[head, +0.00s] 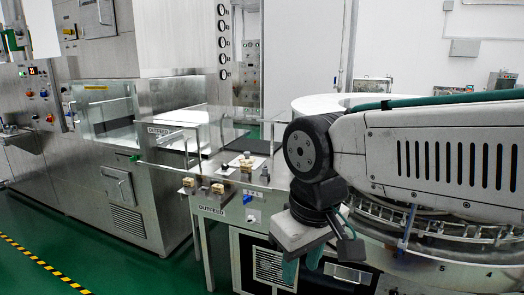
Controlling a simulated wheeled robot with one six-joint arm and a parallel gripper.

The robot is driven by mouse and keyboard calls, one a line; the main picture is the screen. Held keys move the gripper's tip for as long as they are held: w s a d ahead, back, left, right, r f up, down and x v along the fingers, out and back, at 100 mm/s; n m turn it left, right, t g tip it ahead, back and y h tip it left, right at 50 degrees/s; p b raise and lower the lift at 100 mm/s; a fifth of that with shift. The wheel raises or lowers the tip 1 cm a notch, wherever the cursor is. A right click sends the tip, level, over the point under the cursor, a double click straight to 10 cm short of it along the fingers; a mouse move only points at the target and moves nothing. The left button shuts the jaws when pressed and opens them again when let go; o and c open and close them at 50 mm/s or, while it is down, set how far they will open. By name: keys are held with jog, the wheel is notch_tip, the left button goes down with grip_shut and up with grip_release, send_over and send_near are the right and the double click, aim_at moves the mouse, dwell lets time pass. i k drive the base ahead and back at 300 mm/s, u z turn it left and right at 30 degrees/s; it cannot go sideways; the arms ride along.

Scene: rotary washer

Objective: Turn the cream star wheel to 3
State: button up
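Several small cream handles show on the outfeed station in the head view. One cream handle (246,160) stands on a plate on the station's top. A second cream handle (188,183) and a third cream handle (219,189) sit along its front edge. They are too small to tell which is the star wheel, or what number any points to. My gripper (303,265) hangs in front of the station, right of and lower than these handles, and clear of them. Its two teal fingers point down with a gap between them, and nothing shows in it.
The outfeed station (218,239) carries a blue knob (247,199) and a white panel with small controls. A steel cabinet (140,195) stands at left. The round washer (450,235) is at right, partly behind my arm. Green floor (110,265) is clear at front left.

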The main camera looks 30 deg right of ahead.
aim_at(247, 159)
jog(key=z, duration=0.55)
jog(key=i, duration=1.55)
jog(key=u, duration=0.45)
